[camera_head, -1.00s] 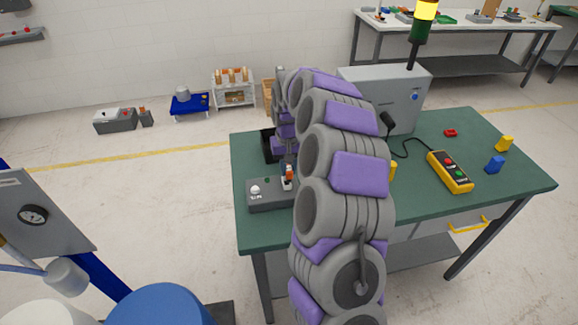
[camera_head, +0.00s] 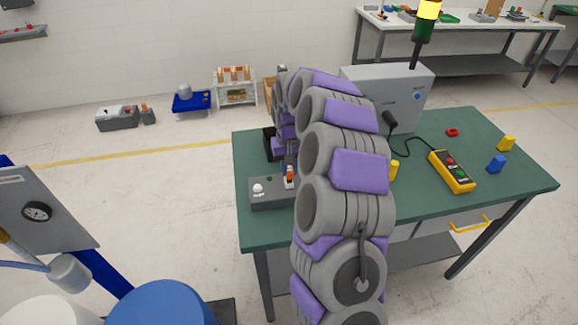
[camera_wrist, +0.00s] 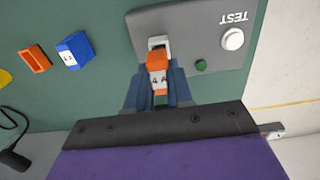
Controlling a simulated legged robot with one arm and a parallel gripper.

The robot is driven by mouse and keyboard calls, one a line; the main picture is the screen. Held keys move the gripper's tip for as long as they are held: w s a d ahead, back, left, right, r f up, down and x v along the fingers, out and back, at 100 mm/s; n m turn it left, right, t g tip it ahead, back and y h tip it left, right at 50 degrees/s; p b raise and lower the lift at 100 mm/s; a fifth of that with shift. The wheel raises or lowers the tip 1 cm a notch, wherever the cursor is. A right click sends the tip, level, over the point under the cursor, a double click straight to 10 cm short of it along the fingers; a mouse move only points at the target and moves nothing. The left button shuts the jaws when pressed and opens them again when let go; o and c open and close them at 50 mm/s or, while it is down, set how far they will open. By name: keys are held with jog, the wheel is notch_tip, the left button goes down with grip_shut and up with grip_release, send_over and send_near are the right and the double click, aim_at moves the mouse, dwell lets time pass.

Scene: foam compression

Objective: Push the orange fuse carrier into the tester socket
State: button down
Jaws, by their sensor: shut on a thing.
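The orange fuse carrier (camera_wrist: 157,70) is between the two blue fingers of my gripper (camera_wrist: 158,84) in the wrist view, with a label on its face. My gripper is shut on it. The carrier's front end is at the pale socket (camera_wrist: 159,43) of the grey tester (camera_wrist: 190,22); I cannot tell how deep it sits. In the head view the carrier shows as a small orange piece (camera_head: 290,174) above the tester box (camera_head: 270,193) on the green table. My arm hides most of the gripper there.
A white button (camera_wrist: 232,39) and a green light (camera_wrist: 201,65) are on the tester. A blue block (camera_wrist: 75,50) and an orange hollow piece (camera_wrist: 34,58) lie to the left. A yellow pendant (camera_head: 451,171) and a grey cabinet (camera_head: 392,95) are on the table (camera_head: 420,200).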

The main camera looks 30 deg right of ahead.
aim_at(289, 168)
jog(key=shift+f, duration=0.8)
jog(key=c, duration=0.9)
grip_release()
jog(key=shift+f, duration=0.1)
jog(key=shift+r+p, duration=1.4)
jog(key=shift+r, duration=1.6)
jog(key=shift+r, duration=0.1)
